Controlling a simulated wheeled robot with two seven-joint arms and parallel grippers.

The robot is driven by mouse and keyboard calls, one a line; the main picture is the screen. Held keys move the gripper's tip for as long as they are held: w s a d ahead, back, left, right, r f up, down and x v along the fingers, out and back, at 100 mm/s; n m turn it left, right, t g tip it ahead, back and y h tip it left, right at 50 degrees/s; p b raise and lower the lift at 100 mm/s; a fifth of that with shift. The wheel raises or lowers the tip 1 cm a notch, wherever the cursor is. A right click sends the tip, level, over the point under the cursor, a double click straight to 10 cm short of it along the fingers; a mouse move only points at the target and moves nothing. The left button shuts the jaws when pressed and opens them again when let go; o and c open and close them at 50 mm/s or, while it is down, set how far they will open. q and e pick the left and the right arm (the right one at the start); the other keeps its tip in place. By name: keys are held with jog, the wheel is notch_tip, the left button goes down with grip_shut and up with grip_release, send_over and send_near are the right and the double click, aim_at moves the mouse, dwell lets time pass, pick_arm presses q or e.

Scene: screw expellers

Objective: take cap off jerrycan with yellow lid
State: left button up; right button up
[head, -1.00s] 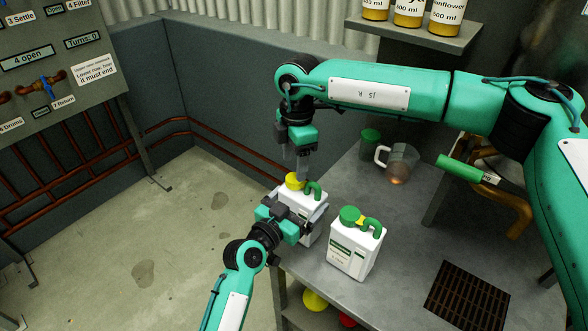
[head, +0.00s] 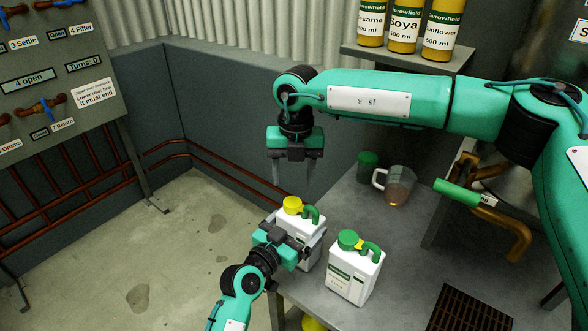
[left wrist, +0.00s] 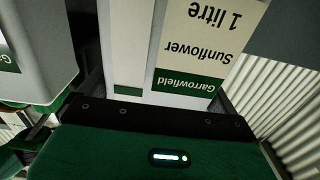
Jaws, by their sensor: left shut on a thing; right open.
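The white jerrycan (head: 304,224) with the yellow lid (head: 292,204) stands upright at the left edge of the grey table; the lid is on its neck beside a green handle. My left gripper (head: 296,239) is shut around the can's body. The left wrist view shows its Sunflower 1 litre label (left wrist: 195,45) upside down between the fingers. My right gripper (head: 291,182) is open and empty just above the yellow lid, fingers pointing down, apart from it. A second white jerrycan (head: 352,275) with a green lid (head: 348,240) stands close to the right.
A green canister (head: 367,166) and a glass jug (head: 396,187) stand farther back on the table (head: 400,262). A dark grate (head: 468,318) lies at the front right. Several oil bottles stand on a shelf (head: 408,57) above. A green-handled pipe (head: 458,194) is at the right.

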aim_at(292, 202)
jog(key=n, duration=0.4)
jog(key=shift+r+n, duration=0.3)
jog(key=shift+r, duration=0.1)
jog(key=shift+f+n, duration=0.1)
jog(key=shift+n, duration=0.2)
jog(key=shift+s+f, duration=0.15)
jog(key=shift+f, duration=3.7)
jog(key=c, duration=1)
jog(key=n, duration=0.9)
jog(key=shift+a+n, duration=0.1)
jog(key=shift+n, duration=0.3)
jog(key=o, duration=1.1)
